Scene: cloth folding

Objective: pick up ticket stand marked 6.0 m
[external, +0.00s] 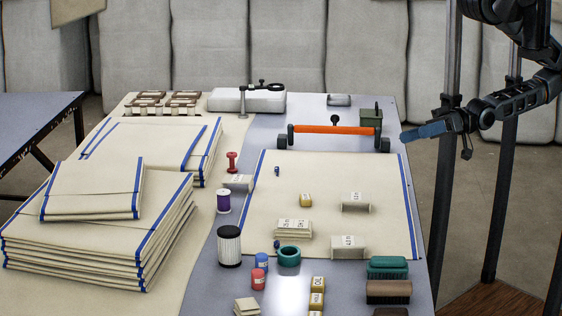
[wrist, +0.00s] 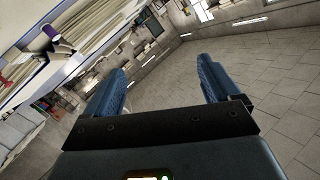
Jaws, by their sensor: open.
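Several small folded ticket stands are on the table in the external view: one (external: 356,207) on the right of the spread cloth, one (external: 347,252) nearer the front, and one (external: 238,187) by the cloth's left edge. Their print is too small to read, so I cannot tell which is marked 6.0 m. My gripper (external: 408,136) is off the table's right edge, in the air, apart from all the stands. In the wrist view its two blue fingers (wrist: 160,84) are spread with nothing between them.
Folded cloth stacks (external: 90,235) fill the left. Much of the cloth is clear.

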